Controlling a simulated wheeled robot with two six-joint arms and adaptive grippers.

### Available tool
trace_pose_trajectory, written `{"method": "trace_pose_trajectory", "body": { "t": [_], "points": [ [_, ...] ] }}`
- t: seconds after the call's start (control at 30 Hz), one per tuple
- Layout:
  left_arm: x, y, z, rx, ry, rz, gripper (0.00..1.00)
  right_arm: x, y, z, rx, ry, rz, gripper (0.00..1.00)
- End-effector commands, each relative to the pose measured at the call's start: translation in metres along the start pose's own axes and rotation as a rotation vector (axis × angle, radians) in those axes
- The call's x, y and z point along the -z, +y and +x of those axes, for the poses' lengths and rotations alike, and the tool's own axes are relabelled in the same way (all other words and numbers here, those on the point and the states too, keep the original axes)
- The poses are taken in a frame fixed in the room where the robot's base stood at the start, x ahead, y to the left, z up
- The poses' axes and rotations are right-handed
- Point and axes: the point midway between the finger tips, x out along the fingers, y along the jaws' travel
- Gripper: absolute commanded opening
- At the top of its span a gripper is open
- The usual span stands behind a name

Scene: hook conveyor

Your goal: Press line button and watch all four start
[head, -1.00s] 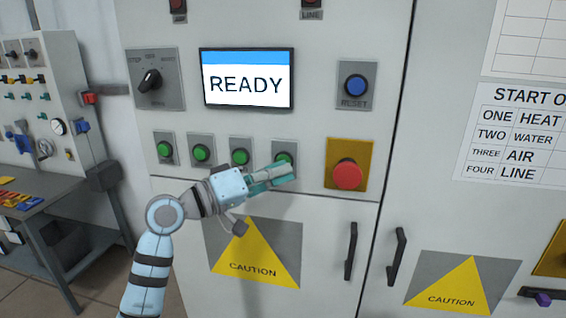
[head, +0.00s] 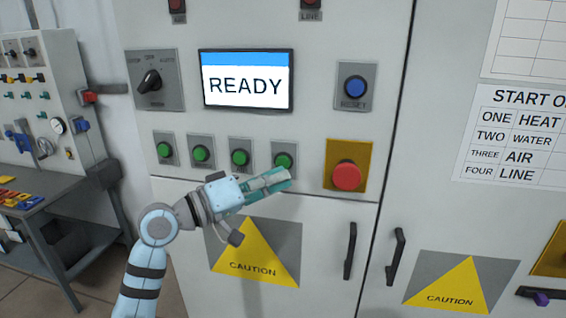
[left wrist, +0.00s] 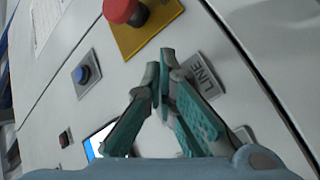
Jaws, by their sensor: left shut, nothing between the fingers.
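The rightmost green button (head: 284,160) in the row shows clear above my left gripper (head: 288,177). A LINE label (left wrist: 206,78) stands beside the fingers in the left wrist view, and the fingers there (left wrist: 165,60) hide the button. The left gripper is shut and empty, its tips just below that button in the head view. I cannot tell its exact gap to the panel. Other green buttons (head: 241,157) stand to the left in the same row. The screen (head: 247,85) reads READY. My right gripper is not in view.
A red mushroom button (head: 347,175) on a yellow plate (head: 366,160) is close to the right of the fingers. A blue RESET button (head: 355,86) and a rotary selector (head: 150,81) sit higher. Door handles (head: 350,250) stick out below. A workbench (head: 50,210) stands at left.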

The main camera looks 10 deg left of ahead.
Motion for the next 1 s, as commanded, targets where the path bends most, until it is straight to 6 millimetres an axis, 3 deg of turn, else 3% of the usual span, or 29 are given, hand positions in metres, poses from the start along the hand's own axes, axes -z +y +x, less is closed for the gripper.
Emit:
{"method": "trace_pose_trajectory", "body": {
  "t": [0.43, 1.0],
  "points": [
    [-0.02, 0.023, -0.029, 0.0, 0.0, 0.001, 0.0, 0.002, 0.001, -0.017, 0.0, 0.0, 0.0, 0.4],
    [-0.022, 0.024, -0.031, -0.001, -0.001, 0.0, 0.0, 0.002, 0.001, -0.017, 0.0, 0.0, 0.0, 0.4]
  ]
}}
